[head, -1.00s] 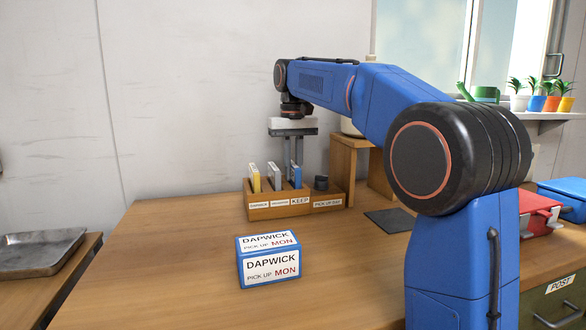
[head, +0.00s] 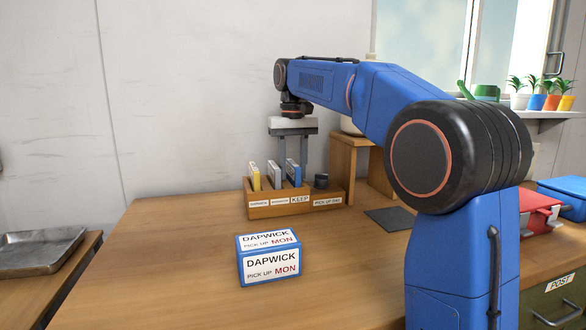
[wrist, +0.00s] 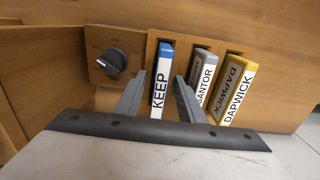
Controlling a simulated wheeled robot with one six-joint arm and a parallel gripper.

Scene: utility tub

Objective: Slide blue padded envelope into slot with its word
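The blue padded envelope (head: 297,176), with a white label reading KEEP, stands upright in the slot of the wooden sorter (head: 262,213) whose front label reads KEEP. It also shows in the wrist view (wrist: 165,58). My gripper (head: 293,160) is above that slot, pointing down. In the wrist view its fingers (wrist: 160,77) are spread, one on each side of the envelope, with a gap showing on the left. Whether the right finger touches cannot be told. How deep the envelope sits is hidden.
A grey envelope (wrist: 200,75) and a yellow DAPWICK envelope (wrist: 235,88) fill the neighbouring slots. A dark dial (wrist: 112,62) sits at the sorter's other end. A blue DAPWICK box (head: 268,258) stands in front. A wooden stand (head: 343,165) is behind right.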

